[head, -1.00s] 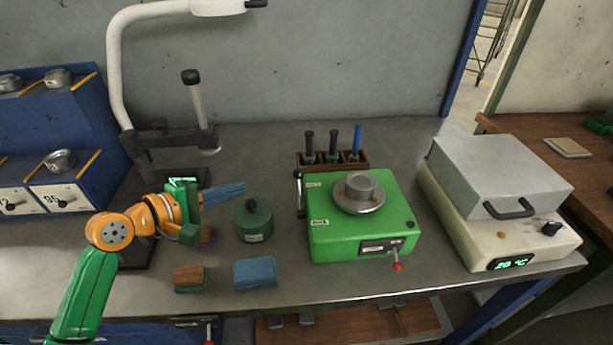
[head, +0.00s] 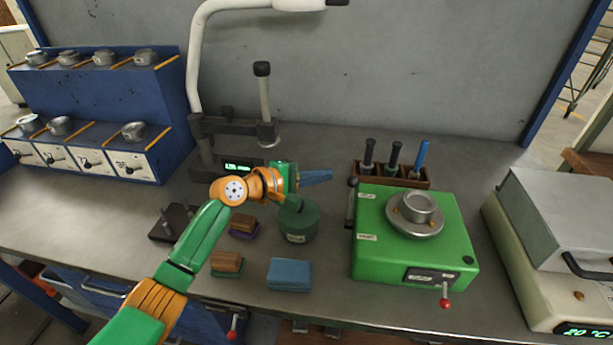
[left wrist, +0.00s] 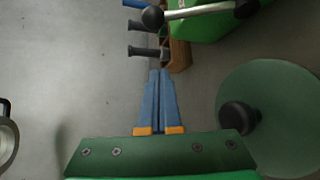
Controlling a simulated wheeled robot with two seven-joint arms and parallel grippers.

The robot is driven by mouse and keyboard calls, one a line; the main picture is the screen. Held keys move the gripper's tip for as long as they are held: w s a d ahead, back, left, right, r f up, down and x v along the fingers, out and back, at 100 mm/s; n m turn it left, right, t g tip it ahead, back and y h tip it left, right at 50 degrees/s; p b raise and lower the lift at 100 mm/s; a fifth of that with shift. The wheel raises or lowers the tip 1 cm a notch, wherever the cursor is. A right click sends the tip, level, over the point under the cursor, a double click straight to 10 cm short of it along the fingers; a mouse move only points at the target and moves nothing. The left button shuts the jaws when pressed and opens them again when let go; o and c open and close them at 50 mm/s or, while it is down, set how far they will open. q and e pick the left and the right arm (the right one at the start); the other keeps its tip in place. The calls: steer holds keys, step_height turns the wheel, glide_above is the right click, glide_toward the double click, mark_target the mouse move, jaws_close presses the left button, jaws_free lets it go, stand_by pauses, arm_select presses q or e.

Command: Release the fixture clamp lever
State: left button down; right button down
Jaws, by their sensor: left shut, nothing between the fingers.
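The green fixture (head: 368,258) stands on the bench, with a round metal cup (head: 417,210) on top. A lever with a dark knob (head: 350,203) stands at its left side. In the left wrist view this lever (left wrist: 200,12) is a metal rod with a black ball end, ahead of the fingers. A short red-knobbed lever (head: 445,302) is on the fixture's front. My left gripper (head: 331,175) is shut and empty, above and behind the green round lidded pot (head: 301,226). Its blue fingers (left wrist: 160,72) are together, apart from the lever. My right gripper is out of view.
A wooden rack (head: 405,178) with several handled tools stands behind the fixture. A lamp stand (head: 265,100) is behind my left arm. Blue block (head: 290,275) and brown-topped blocks (head: 227,262) lie in front. A grey-lidded heater (head: 550,215) is at right.

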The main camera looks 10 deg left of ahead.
mark_target(351, 203)
arm_select(q)
steer(key=d+p, duration=0.1)
steer(key=s+d+p, duration=0.1)
steer(key=d+p, duration=0.1)
steer(key=shift+s+d+r+p, duration=0.2)
steer(key=shift+s+r+p, duration=0.1)
steer(key=shift+s+r, duration=0.05)
steer(key=shift+w, duration=0.1)
steer(key=shift+s+r+t+b, duration=0.15)
steer(key=shift+s+t+b, duration=0.15)
steer(key=shift+s, duration=0.05)
steer(key=shift+s+m, duration=0.15)
steer(key=shift+m, duration=0.25)
